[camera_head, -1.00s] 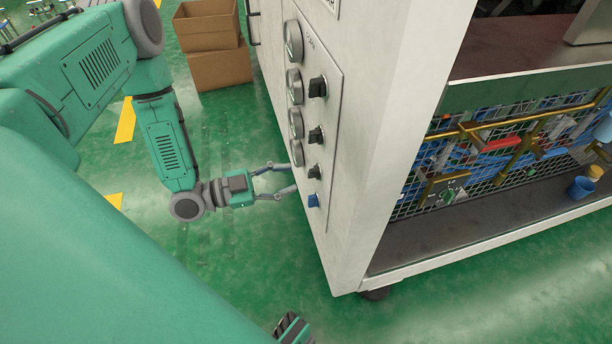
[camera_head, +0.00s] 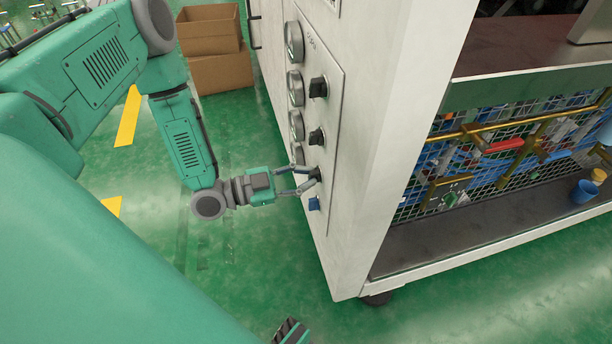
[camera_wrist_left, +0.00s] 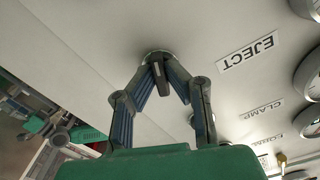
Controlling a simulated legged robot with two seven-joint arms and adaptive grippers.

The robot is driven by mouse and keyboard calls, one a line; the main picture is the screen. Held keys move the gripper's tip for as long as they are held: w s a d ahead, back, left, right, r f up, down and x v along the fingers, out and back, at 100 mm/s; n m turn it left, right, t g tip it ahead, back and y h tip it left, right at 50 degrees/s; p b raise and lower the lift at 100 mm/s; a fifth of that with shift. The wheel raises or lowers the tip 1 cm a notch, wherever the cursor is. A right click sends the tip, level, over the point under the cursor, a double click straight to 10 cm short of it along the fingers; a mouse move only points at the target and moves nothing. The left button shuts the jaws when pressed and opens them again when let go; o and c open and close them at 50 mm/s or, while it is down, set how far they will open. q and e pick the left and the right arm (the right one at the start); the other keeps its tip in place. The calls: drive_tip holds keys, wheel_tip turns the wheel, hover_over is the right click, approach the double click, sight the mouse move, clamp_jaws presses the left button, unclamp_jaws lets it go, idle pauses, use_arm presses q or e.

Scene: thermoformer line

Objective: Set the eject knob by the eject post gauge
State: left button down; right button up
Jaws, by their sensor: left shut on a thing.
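In the left wrist view the fingertips (camera_wrist_left: 160,74) close on the dark knob (camera_wrist_left: 157,56), beside the EJECT label (camera_wrist_left: 248,53).
Two more black knobs, the upper (camera_head: 318,87) and the middle (camera_head: 316,136), sit above on the panel, with round gauges (camera_head: 295,82) to their left. Cardboard boxes (camera_head: 220,70) stand on the green floor behind. The floor left of the cabinet is otherwise open.

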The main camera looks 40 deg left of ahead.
use_arm(q)
drive_tip(key=n+p, duration=0.1)
drive_tip(key=n, duration=0.3)
drive_tip(key=shift+r+n, duration=0.1)
drive_tip(key=shift+n, duration=0.2)
drive_tip(key=n+p, duration=0.1)
drive_tip(key=n, duration=0.9)
drive_tip(key=shift+p, duration=0.3)
drive_tip(key=shift+a+n+b, duration=0.1)
drive_tip(key=shift+n+b, duration=0.85)
drive_tip(key=shift+n, duration=12.15)
